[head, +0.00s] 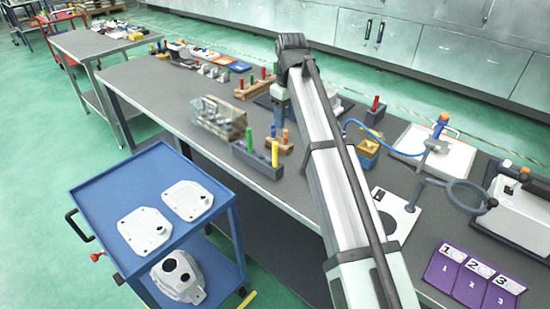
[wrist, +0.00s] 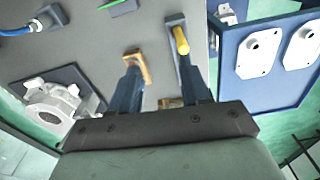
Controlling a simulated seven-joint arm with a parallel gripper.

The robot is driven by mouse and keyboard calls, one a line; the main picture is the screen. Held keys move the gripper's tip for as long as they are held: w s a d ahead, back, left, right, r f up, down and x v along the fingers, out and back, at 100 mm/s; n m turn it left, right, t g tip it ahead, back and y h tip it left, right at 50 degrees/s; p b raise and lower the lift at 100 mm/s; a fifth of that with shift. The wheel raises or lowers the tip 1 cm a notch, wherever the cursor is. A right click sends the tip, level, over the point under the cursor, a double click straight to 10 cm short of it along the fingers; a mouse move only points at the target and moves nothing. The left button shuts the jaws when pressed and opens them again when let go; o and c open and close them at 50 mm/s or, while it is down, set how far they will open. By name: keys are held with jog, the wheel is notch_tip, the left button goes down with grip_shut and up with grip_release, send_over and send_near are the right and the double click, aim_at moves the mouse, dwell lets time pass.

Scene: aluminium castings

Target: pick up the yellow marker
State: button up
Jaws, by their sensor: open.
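The yellow marker (head: 249,141) stands upright in one end of a grey block (head: 257,163), with a green marker (head: 275,154) at the other end. In the wrist view the yellow marker (wrist: 181,41) shows just beyond the tip of my right finger, in the grey holder (wrist: 174,20). My gripper (head: 280,120) hangs above the table behind the grey block in the head view. In the wrist view my gripper (wrist: 159,67) has its fingers apart with nothing between them. The right finger hides part of the grey holder.
A small wooden block (head: 280,145) with orange pegs stands close behind the grey block; it shows by my left finger (wrist: 139,66). A clear box of parts (head: 219,117) is to the left. A blue trolley (head: 110,190) with white plates stands in front of the table.

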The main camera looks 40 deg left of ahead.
aim_at(275, 156)
jog(key=s, duration=0.1)
jog(key=s+a, duration=0.1)
jog(key=s, duration=0.1)
jog(key=shift+n, duration=0.4)
notch_tip(275, 156, down, 8)
jog(key=shift+f, duration=0.15)
jog(key=shift+s+a+f, duration=0.1)
jog(key=shift+f, duration=1.25)
jog(key=shift+s+a+f, duration=0.1)
jog(key=shift+f, duration=1.25)
jog(key=shift+c, duration=0.3)
grip_shut()
